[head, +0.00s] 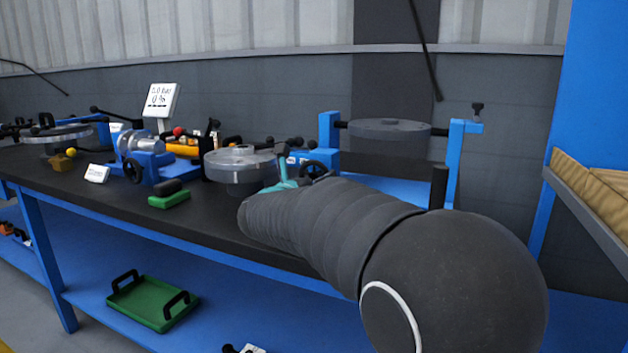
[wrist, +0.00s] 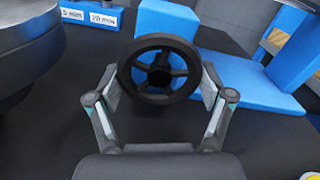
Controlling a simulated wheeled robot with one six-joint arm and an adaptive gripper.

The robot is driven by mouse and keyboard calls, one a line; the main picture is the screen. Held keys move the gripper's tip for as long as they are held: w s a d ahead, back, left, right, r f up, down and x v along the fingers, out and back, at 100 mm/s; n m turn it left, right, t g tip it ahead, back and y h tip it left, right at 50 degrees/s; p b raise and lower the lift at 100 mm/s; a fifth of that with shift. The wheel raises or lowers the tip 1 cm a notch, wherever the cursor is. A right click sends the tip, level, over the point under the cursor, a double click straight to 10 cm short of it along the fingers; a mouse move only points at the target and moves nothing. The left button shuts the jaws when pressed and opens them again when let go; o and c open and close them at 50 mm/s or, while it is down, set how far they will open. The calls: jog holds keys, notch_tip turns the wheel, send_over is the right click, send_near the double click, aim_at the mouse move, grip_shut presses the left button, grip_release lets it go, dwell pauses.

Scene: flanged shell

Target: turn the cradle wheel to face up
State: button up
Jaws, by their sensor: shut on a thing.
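The cradle wheel (wrist: 159,69) is a black spoked handwheel, centred in the wrist view with its face toward the camera. My gripper (wrist: 161,88) is shut on it, with one finger at each side of its rim. In the head view the cradle wheel (head: 315,168) shows small in front of a blue box. My gripper (head: 284,185) is partly hidden there by my dark arm. The cradle (head: 456,160) has blue posts at both sides. A grey round part (head: 390,131) hangs level between them on a shaft.
A round metal flanged part (head: 238,166) stands left of my gripper on the dark bench (head: 130,190). A blue vise-like fixture (head: 143,158), a green block (head: 169,199) and a display sign (head: 160,101) are farther left. A green tray (head: 150,304) lies on the lower shelf.

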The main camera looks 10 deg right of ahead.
jog(key=shift+n, duration=0.3)
jog(key=n, duration=0.4)
jog(key=shift+d+r+n, duration=0.1)
jog(key=shift+r+n, duration=0.05)
jog(key=shift+n, duration=0.15)
jog(key=n+p, duration=0.2)
jog(key=n, duration=0.3)
jog(key=shift+s+r, duration=0.1)
jog(key=shift+r, duration=0.05)
jog(key=n+p, duration=0.2)
jog(key=n, duration=0.3)
jog(key=shift+r+n+p, duration=0.1)
jog(key=shift+n+p, duration=0.25)
jog(key=shift+n, duration=0.05)
jog(key=n, duration=0.5)
jog(key=shift+n, duration=0.4)
jog(key=o, duration=1.1)
jog(key=shift+c, duration=0.2)
